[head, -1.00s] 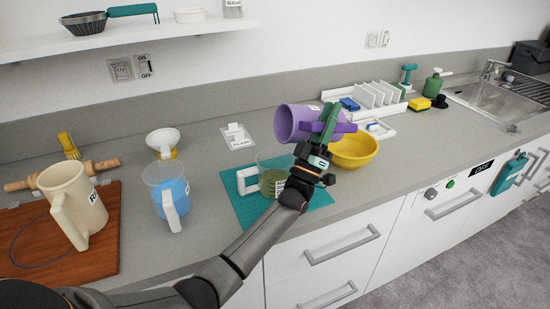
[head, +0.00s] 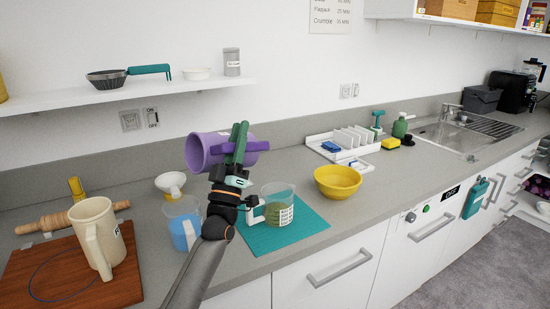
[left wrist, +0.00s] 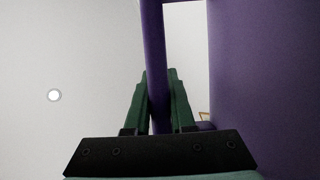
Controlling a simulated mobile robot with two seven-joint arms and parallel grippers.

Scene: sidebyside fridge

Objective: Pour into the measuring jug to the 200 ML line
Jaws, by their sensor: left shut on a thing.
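My left gripper (head: 237,150) is shut on the handle of a purple jug (head: 205,152), held in the air above the counter, tipped on its side with its mouth to the left. In the left wrist view, the green fingers (left wrist: 160,102) close around the purple handle (left wrist: 154,50). The clear measuring jug (head: 279,206) stands upright on a teal mat (head: 305,232), to the right of and below my gripper. It holds some green liquid low down and has a white handle and a printed label. The scale lines are too small to read. My right gripper is not in view.
A jug of blue liquid (head: 181,228) stands left of my forearm, with a white funnel (head: 170,184) behind it. A cream jug (head: 97,237) stands on a wooden board (head: 120,285). A yellow bowl (head: 338,182) is right of the mat. A shelf (head: 120,97) hangs above.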

